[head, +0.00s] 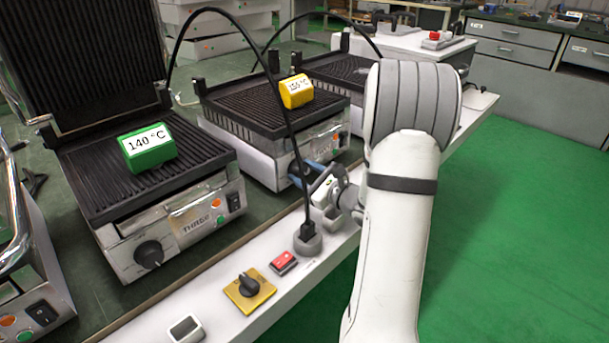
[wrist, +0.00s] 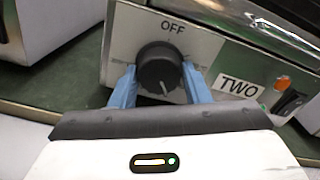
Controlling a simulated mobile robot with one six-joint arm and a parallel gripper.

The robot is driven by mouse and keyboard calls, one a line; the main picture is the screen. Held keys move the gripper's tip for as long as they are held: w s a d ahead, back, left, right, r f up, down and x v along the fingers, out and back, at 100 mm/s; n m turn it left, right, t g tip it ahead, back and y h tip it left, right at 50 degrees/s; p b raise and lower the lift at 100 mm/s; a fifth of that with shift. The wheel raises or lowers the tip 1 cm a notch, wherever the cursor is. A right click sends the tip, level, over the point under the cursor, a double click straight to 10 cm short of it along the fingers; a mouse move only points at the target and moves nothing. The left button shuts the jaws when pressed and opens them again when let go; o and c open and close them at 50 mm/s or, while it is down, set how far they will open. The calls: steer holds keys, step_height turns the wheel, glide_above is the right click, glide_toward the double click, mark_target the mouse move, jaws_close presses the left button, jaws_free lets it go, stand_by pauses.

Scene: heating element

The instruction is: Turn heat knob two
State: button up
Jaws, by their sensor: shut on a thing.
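The heat knob (wrist: 160,70) is a round black dial with a white pointer line, on the metal front of the heater labelled TWO (wrist: 237,87). In the wrist view the word OFF (wrist: 173,26) is printed above the knob, and the pointer line points downward. My gripper (wrist: 160,84) is shut on the knob, with one blue finger on each side of it. In the head view the gripper (head: 312,174) reaches the front of the middle heater (head: 280,165), and the knob is hidden behind it.
A heater with an open lid and a green 140 °C block (head: 148,148) stands at left. A yellow block (head: 296,91) sits on the middle heater. A black plug and cable (head: 307,238), a red switch (head: 283,263) and a yellow-plated rotary switch (head: 249,288) line the white front ledge.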

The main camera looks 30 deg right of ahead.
steer(key=o, duration=1)
steer(key=shift+c, duration=0.2)
steer(key=p+v, duration=0.1)
steer(key=v, duration=0.6)
steer(key=shift+s+d+p, duration=0.1)
steer(key=shift+s+p, duration=0.25)
steer(key=shift+r, duration=0.1)
